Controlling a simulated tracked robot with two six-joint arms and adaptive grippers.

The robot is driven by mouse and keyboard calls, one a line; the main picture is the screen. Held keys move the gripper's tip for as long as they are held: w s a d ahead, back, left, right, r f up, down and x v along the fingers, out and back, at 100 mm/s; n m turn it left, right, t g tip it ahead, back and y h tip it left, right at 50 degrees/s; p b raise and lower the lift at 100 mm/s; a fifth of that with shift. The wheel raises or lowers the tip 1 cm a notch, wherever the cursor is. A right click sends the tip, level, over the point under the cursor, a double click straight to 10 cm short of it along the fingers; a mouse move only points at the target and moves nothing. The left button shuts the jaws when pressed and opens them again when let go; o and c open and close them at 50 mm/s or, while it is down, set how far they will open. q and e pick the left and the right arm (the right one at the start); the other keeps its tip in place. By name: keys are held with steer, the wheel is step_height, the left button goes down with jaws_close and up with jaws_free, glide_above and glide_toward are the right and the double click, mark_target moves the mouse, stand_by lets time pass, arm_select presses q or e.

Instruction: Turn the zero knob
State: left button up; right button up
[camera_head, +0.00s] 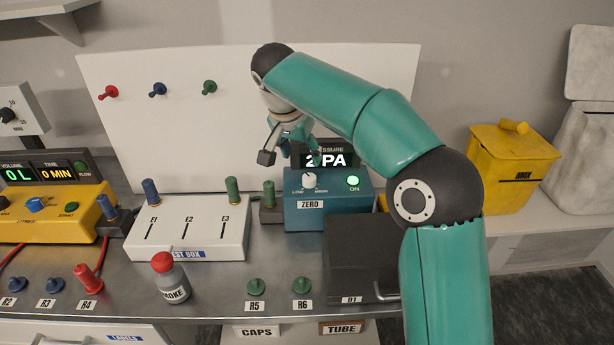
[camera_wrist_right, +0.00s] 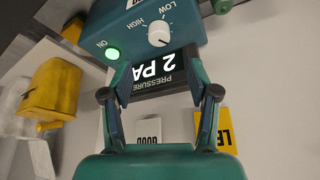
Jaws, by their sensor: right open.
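The zero knob (camera_head: 309,181) is a small white dial on the sloped front of a teal pressure box (camera_head: 330,215) with a ZERO label. The box's display (camera_head: 326,160) reads 2 PA, and a green ON light glows beside the knob. My right gripper (camera_head: 291,158) hangs above and behind the knob, near the display, and is apart from the knob. In the right wrist view the gripper (camera_wrist_right: 160,95) is open and empty, with the knob (camera_wrist_right: 159,35) beyond its fingertips, between LOW and HIGH. My left gripper is not in view.
A white test box (camera_head: 190,245) stands left of the pressure box, with a red-capped smoke bottle (camera_head: 170,279) in front. A dark case (camera_head: 360,258) sits close in front on the right. A yellow box (camera_head: 510,170) stands at the right. A white board rises behind.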

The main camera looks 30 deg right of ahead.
mark_target(309, 177)
steer(key=x, duration=0.9)
steer(key=shift+d+f, duration=0.15)
steer(key=shift+f, duration=0.2)
jaws_close()
steer(key=shift+f+n+t+b, duration=0.1)
steer(key=shift+n+t+b, duration=0.3)
steer(key=shift+n, duration=0.5)
steer(key=shift+n+y+b, duration=0.3)
steer(key=shift+n+y, duration=0.2)
steer(key=shift+n, duration=0.6)
jaws_free()
steer(key=shift+r, duration=0.25)
